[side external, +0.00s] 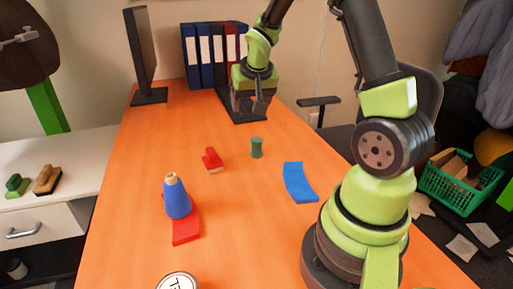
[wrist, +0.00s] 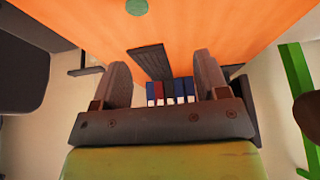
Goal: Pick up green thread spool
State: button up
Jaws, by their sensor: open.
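The green thread spool (side external: 257,147) stands upright on the orange table, near its middle in the side external view. In the wrist view its round green top (wrist: 136,7) shows at the upper edge, partly cut off by the frame. My gripper (side external: 250,106) is open and empty. It hangs above the table, beyond the spool and apart from it, in front of the binders. In the wrist view the two fingers of my gripper (wrist: 164,75) are spread wide with nothing between them.
A red stapler-like object (side external: 212,160) lies left of the spool, and a curved blue piece (side external: 300,182) lies to its right. A blue cone spool (side external: 176,198) stands on a red piece (side external: 186,232). Binders (side external: 207,57) and a monitor (side external: 145,50) stand at the far end.

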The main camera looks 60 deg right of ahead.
send_near(257, 140)
jog(key=shift+m+g, duration=0.3)
jog(key=shift+g, duration=0.1)
jog(key=x, duration=0.5)
jog(key=shift+w+r, duration=0.15)
jog(key=shift+w, duration=0.25)
jog(key=shift+x, duration=3.1)
jog(key=c, duration=0.9)
